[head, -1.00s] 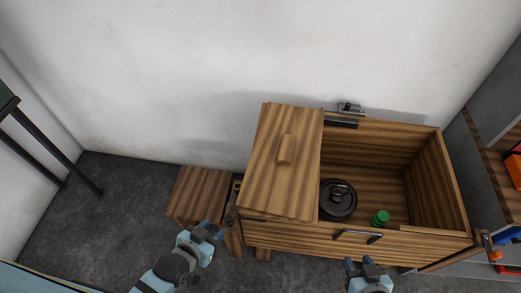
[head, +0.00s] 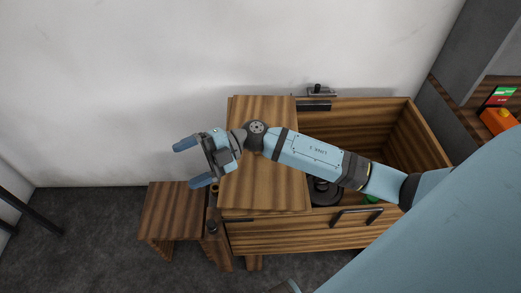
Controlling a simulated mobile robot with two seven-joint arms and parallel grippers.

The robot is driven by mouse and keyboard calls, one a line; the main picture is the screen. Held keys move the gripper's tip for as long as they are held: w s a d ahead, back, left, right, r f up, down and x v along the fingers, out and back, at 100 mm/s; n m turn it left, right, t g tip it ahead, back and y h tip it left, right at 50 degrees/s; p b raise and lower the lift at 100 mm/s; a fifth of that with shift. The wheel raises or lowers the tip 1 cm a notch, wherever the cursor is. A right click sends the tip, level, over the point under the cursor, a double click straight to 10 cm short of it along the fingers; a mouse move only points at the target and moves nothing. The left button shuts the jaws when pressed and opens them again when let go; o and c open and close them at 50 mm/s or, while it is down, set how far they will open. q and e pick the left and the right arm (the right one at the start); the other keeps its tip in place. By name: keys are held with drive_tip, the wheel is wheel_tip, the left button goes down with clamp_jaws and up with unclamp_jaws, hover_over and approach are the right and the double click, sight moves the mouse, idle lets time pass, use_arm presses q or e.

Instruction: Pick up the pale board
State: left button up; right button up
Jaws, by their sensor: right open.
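My right gripper (head: 194,163) is open and empty, its two fingers spread and pointing left. It is in the air at the left edge of the wooden cabinet, above the area of the small stool. My right arm crosses over the cabinet top from the right. I cannot single out a separate pale board; the lighter wooden panel (head: 265,112) covers the left part of the cabinet top. The small wooden block that lay on this panel is hidden behind my arm. My left gripper does not show.
The cabinet (head: 425,145) is open at its right part. A black lidded pot (head: 325,191) and a green-topped item (head: 371,199) inside are partly hidden by my arm. A small wooden stool (head: 175,208) stands at the left. Shelves with an orange object (head: 497,121) are at the right.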

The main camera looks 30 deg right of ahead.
drive_tip(key=w+d+f+n+g+h+b, duration=0.1)
drive_tip(key=w+d+f+h+b, duration=0.15)
drive_tip(key=d+h, duration=0.3)
drive_tip(key=w+d+f+n+g+h+b, duration=0.1)
drive_tip(key=w+d+f+n+h+b, duration=0.1)
drive_tip(key=w+d+f+h, duration=0.25)
drive_tip(key=w+d+r+m+t+h+b, duration=0.15)
drive_tip(key=d+h, duration=0.25)
drive_tip(key=d, duration=0.4)
drive_tip(key=w+d+r+m+g+h+b, duration=0.15)
drive_tip(key=d+h, duration=0.25)
drive_tip(key=d, duration=0.4)
drive_tip(key=shift+m+t, duration=0.3)
drive_tip(key=shift+t, duration=0.2)
drive_tip(key=f, duration=0.8)
drive_tip(key=shift+w+a+b, duration=0.1)
drive_tip(key=shift+w+b, duration=0.1)
drive_tip(key=shift+b, duration=0.2)
drive_tip(key=f, duration=0.5)
drive_tip(key=shift+w+d+f+b, duration=0.1)
drive_tip(key=shift+w+d+b, duration=0.1)
drive_tip(key=shift+d+b, duration=0.15)
drive_tip(key=c, duration=1.5)
